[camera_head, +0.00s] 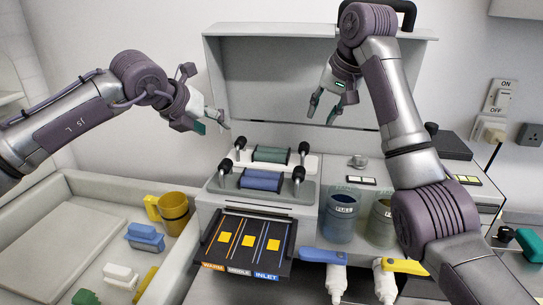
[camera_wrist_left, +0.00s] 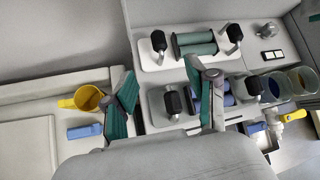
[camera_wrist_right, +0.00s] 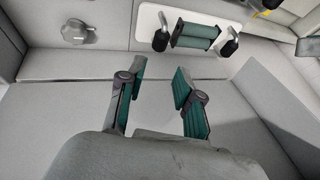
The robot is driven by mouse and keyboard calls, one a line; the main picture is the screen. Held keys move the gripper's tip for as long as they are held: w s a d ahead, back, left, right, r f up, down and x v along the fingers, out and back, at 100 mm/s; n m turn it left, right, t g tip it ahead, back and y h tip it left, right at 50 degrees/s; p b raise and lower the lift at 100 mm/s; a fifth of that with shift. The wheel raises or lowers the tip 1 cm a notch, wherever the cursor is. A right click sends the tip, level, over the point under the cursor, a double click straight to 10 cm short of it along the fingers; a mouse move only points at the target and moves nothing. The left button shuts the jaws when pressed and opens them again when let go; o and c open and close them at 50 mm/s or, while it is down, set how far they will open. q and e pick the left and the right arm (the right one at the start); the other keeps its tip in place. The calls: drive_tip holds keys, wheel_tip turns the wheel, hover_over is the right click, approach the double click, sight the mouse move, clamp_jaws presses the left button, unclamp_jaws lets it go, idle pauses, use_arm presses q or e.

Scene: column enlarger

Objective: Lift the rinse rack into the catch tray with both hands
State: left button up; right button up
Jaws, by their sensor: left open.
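Two roller racks with upright black-knobbed handles sit on the white machine; I cannot tell which one is the rinse rack. The rear rack has a green roller (camera_head: 272,155), also in the right wrist view (camera_wrist_right: 195,35). The front rack has a blue roller (camera_head: 261,180), also in the left wrist view (camera_wrist_left: 218,98). No catch tray is clearly marked. My left gripper (camera_head: 213,121) is open and empty, above and left of the racks. My right gripper (camera_head: 326,106) is open and empty, above and right of them, before the raised back panel.
A black sloped panel (camera_head: 247,249) labelled WARM, MIDDLE and INLET is at the front. A white basin (camera_head: 75,195) lies left, with a yellow mug (camera_head: 173,210) and brushes. Blue (camera_head: 340,215) and greenish (camera_head: 381,220) jars and bottles stand right.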

sight(239, 138)
use_arm(q)
drive_tip(key=x, duration=1.4)
drive_tip(key=shift+w, duration=0.15)
use_arm(e)
drive_tip(key=x, duration=1.4)
drive_tip(key=shift+w, duration=0.15)
use_arm(q)
drive_tip(key=shift+a, duration=0.1)
drive_tip(key=shift+c, duration=0.3)
use_arm(e)
drive_tip(key=shift+c, duration=0.3)
use_arm(q)
drive_tip(key=c, duration=0.5)
use_arm(e)
drive_tip(key=c, duration=0.5)
use_arm(q)
clamp_jaws()
use_arm(e)
clamp_jaws()
